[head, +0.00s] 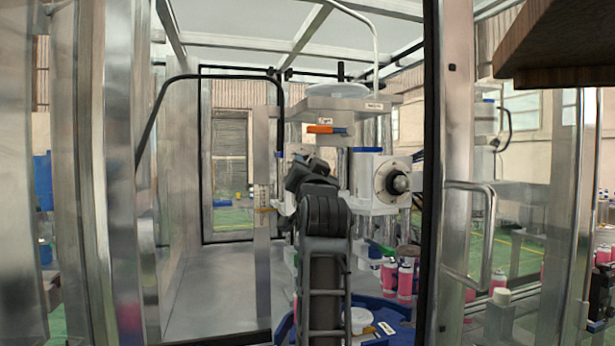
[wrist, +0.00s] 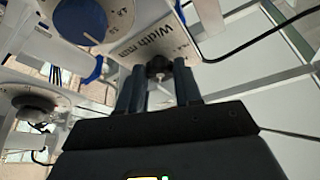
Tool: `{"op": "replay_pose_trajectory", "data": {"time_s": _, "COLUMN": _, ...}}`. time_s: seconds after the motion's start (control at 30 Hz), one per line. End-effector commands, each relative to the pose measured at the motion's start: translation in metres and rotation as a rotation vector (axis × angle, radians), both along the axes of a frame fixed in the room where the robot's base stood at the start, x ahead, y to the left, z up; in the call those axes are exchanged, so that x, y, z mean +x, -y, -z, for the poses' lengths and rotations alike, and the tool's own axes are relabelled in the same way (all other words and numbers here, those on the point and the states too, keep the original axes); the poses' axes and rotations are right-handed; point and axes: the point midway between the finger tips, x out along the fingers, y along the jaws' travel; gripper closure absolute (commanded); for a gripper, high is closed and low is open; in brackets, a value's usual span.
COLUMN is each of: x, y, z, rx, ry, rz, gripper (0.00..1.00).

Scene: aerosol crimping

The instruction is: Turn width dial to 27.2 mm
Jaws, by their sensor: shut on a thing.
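In the wrist view, the width dial's dark knob (wrist: 159,67) sits on a pale panel beside printed lettering that reads "Width mm" (wrist: 150,42). My gripper (wrist: 158,80) has its dark fingers around this knob and is shut on it. The fingers hide much of the knob, and I cannot read its setting. In the head view, my gripper (head: 303,160) is up against the crimping machine (head: 345,103), and my own arm hides the dial there.
Pink cans (head: 405,280) stand below. A door frame with a handle (head: 487,235) is at right.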

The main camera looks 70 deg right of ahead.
Motion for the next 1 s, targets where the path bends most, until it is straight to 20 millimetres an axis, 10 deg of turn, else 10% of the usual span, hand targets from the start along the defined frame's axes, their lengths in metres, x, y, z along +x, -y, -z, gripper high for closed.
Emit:
{"op": "replay_pose_trajectory", "data": {"time_s": 0.87, "x": 0.0010, "y": -0.0005, "z": -0.0005, "rx": 0.118, "ry": 0.135, "rz": 0.001, "gripper": 0.96}}
{"op": "replay_pose_trajectory", "data": {"time_s": 0.9, "x": 0.0010, "y": -0.0005, "z": -0.0005, "rx": 0.118, "ry": 0.135, "rz": 0.001, "gripper": 0.65}}
{"op": "replay_pose_trajectory", "data": {"time_s": 1.0, "x": 0.0009, "y": -0.0006, "z": -0.0005, "rx": 0.117, "ry": 0.134, "rz": 0.001, "gripper": 0.55}}
